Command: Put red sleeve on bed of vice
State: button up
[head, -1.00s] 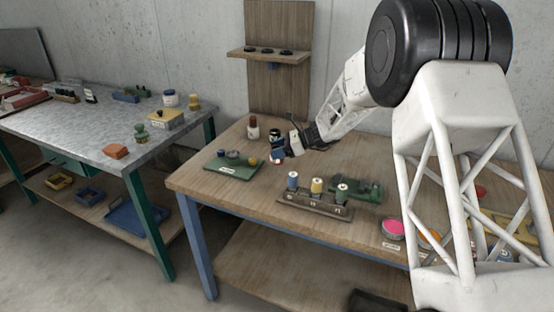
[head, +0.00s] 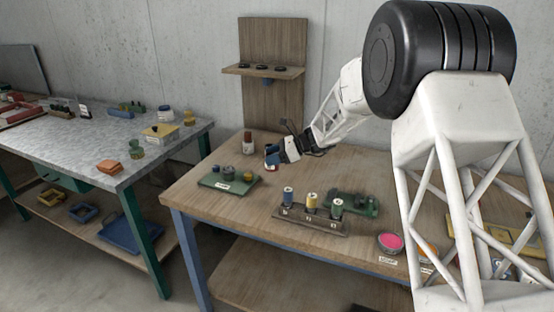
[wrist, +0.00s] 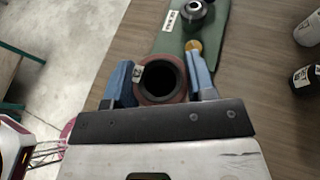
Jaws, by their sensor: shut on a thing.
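My gripper (wrist: 164,82) has its blue fingers shut on a reddish-brown ring with a dark round bore, which looks like the red sleeve (wrist: 150,96). I look into its open end in the wrist view. In the head view my gripper (head: 272,157) is above the wooden table, beyond the green plate, and its fingers largely hide the sleeve. A green block-shaped fixture (head: 365,206) stands near the middle of the table. It may be the vice, but its bed is too small to make out.
A green plate (head: 238,188) carries small round parts. In front of the green fixture is a rack (head: 318,222) with blue, yellow and green spools. A pink dish (head: 390,242) is at the front right. A bottle (head: 248,145) stands behind my gripper. A metal-topped bench (head: 75,150) is left.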

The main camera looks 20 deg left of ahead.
jog(key=shift+d, duration=0.1)
jog(key=w+d, duration=0.2)
jog(key=d, duration=0.9)
jog(key=r, duration=0.2)
send_over(344, 200)
jog(key=shift+w+f, duration=0.1)
jog(key=shift+f, duration=0.05)
jog(key=shift+f, duration=0.1)
jog(key=shift+f, duration=3.05)
jog(key=shift+f, duration=1.85)
jog(key=shift+f, duration=0.15)
